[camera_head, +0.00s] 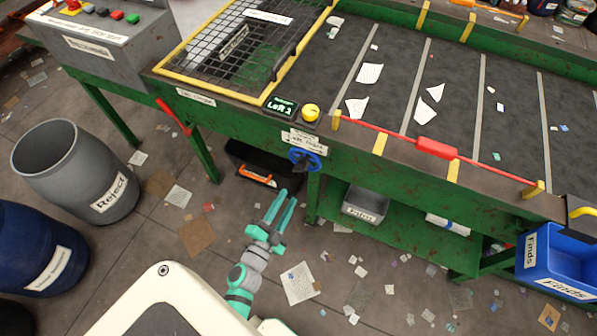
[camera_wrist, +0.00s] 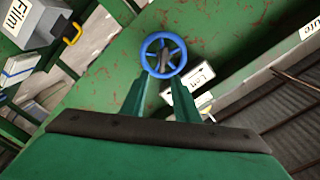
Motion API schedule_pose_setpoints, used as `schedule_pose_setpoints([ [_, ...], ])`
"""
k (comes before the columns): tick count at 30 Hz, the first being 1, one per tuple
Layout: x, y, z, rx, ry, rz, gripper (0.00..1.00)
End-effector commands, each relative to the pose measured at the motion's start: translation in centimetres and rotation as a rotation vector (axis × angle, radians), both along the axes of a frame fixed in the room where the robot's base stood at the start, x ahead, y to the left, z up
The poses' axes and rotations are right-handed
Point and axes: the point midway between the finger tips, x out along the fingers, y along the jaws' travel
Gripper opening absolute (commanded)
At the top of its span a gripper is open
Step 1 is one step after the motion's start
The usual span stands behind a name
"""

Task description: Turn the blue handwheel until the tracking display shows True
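The blue handwheel (camera_head: 305,159) is on the front of the green belt frame, below a white label. In the wrist view the handwheel (camera_wrist: 178,45) faces me, with a grey hub and open gaps between its spokes. The small tracking display (camera_head: 281,107) above it has lit green text that looks like "Left" and a digit, too small to be sure. My gripper (camera_head: 288,197) is below and left of the handwheel, apart from it. Its two fingers are spread with nothing between them. In the wrist view my gripper (camera_wrist: 165,82) points toward the wheel's lower rim.
A yellow button (camera_head: 310,112) sits beside the display. A red bar (camera_head: 437,147) runs along the belt's front edge. A dark bin (camera_head: 262,168) and a grey bin (camera_head: 367,204) sit below the frame. A grey Reject barrel (camera_head: 75,172) stands left. Litter covers the floor.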

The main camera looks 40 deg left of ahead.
Motion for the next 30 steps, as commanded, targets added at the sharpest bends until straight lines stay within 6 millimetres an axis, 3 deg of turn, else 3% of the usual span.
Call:
schedule_pose_setpoints([
  [8,1.8,1.4,-0.2,0.024,-0.001,0.012,0.28],
  [21,8.0,2.9,-0.1,0.021,-0.003,0.011,0.28],
  [30,10.7,3.3,-0.2,0.02,-0.001,0.009,0.28],
])
